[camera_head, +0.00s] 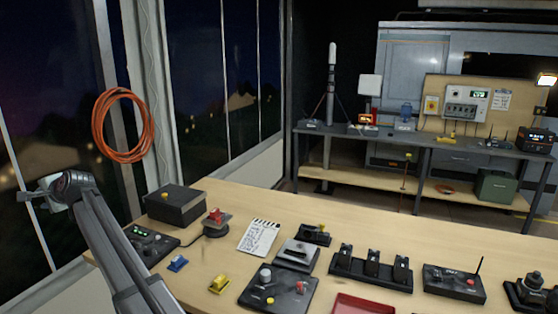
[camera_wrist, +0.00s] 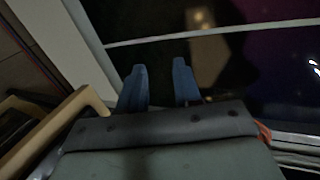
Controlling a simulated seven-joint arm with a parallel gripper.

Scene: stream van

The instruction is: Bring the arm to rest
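My arm rises from the bottom left of the head view, and my gripper (camera_head: 40,194) is raised at the left, above the table and in front of the dark window. In the wrist view my gripper (camera_wrist: 160,88) shows two blue fingers with a clear gap between them. Nothing is seen between the fingers; past them are the window and its frame. The fingers are small and partly unclear in the head view.
The wooden table (camera_head: 210,262) holds a black box (camera_head: 175,206), a red-topped device (camera_head: 216,222), a notepad (camera_head: 259,236), a control panel (camera_head: 278,290) and a red tray (camera_head: 362,304). An orange cable coil (camera_head: 122,125) hangs by the window. A workbench (camera_head: 420,147) stands behind.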

